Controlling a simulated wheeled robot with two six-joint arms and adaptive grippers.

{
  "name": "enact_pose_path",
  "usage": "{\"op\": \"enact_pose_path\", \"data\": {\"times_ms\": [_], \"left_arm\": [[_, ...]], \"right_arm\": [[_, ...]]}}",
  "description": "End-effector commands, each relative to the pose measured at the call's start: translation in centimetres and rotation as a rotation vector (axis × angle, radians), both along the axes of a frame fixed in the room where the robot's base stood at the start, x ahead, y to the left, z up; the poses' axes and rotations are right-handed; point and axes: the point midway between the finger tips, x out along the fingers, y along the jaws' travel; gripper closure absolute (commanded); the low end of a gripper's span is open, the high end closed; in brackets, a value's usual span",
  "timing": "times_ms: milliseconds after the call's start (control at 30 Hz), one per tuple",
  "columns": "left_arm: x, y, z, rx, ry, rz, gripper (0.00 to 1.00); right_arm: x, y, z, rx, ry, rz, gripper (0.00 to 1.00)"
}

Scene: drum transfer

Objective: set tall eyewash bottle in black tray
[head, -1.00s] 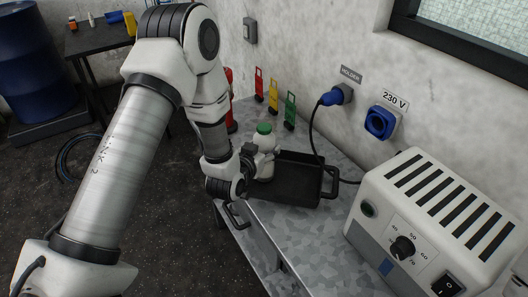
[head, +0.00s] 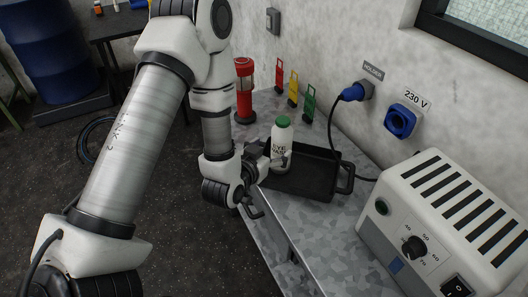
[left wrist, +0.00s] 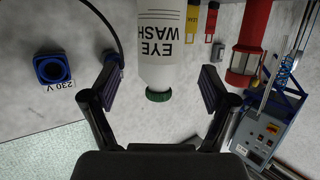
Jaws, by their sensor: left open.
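The tall white eyewash bottle (head: 281,147) with a green cap stands upright in the left part of the black tray (head: 318,190). Its base is partly hidden by my left gripper (head: 262,170). The left gripper is open and close to the bottle on its left side in the head view. In the left wrist view the bottle (left wrist: 165,45) appears cap down, with its "EYE WASH" label facing the camera. It sits between the spread fingers of the left gripper (left wrist: 158,88), with a gap on each side. My right gripper is in neither view.
The tray lies on a grey metal bench (head: 300,225). A white heater-like box (head: 440,225) stands to its right. A red lantern-like cylinder (head: 245,90) and red, yellow and green tags are behind. A blue plug's cable (head: 333,125) hangs down near the tray.

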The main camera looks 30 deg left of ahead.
Motion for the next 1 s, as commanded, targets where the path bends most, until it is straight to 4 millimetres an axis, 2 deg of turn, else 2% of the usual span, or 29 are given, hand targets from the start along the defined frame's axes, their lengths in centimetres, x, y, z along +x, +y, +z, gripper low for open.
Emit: {"op": "enact_pose_path", "data": {"times_ms": [67,100,200,400,467,567,600,667,700,733,800,900,1000], "left_arm": [[-2.3,-0.1,0.6,-0.004,0.005,0.002,0.15],[-3.0,-0.2,1.5,-0.001,0.006,0.001,0.15],[-3.8,-0.2,2.0,0.000,0.005,0.001,0.15],[-4.8,-0.4,1.1,-0.002,0.021,-0.003,0.15],[-5.5,-0.8,-0.6,-0.006,0.085,-0.014,0.15],[-8.1,-2.0,-6.1,-0.024,0.312,-0.040,0.15],[-10.0,-2.5,-8.7,-0.035,0.438,-0.050,0.15],[-13.6,-3.3,-12.5,-0.046,0.639,-0.057,0.15],[-16.3,-3.7,-14.6,-0.054,0.773,-0.057,0.15],[-18.3,-3.9,-16.0,-0.058,0.867,-0.054,0.15],[-22.5,-4.3,-18.0,-0.064,1.055,-0.044,0.15],[-26.5,-4.5,-19.2,-0.067,1.222,-0.026,0.15],[-27.7,-4.5,-19.5,-0.068,1.274,-0.019,0.15]], "right_arm": [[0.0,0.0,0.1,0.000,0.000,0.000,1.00],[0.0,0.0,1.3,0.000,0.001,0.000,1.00],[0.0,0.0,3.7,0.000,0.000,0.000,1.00],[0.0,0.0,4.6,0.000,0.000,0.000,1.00],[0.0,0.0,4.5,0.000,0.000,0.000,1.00],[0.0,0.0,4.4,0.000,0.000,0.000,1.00],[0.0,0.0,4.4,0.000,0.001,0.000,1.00],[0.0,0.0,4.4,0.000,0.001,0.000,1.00],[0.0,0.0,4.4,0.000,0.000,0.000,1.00],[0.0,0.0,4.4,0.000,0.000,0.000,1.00],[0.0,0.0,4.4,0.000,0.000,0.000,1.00],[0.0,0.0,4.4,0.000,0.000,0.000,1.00],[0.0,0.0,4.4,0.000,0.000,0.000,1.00]]}}
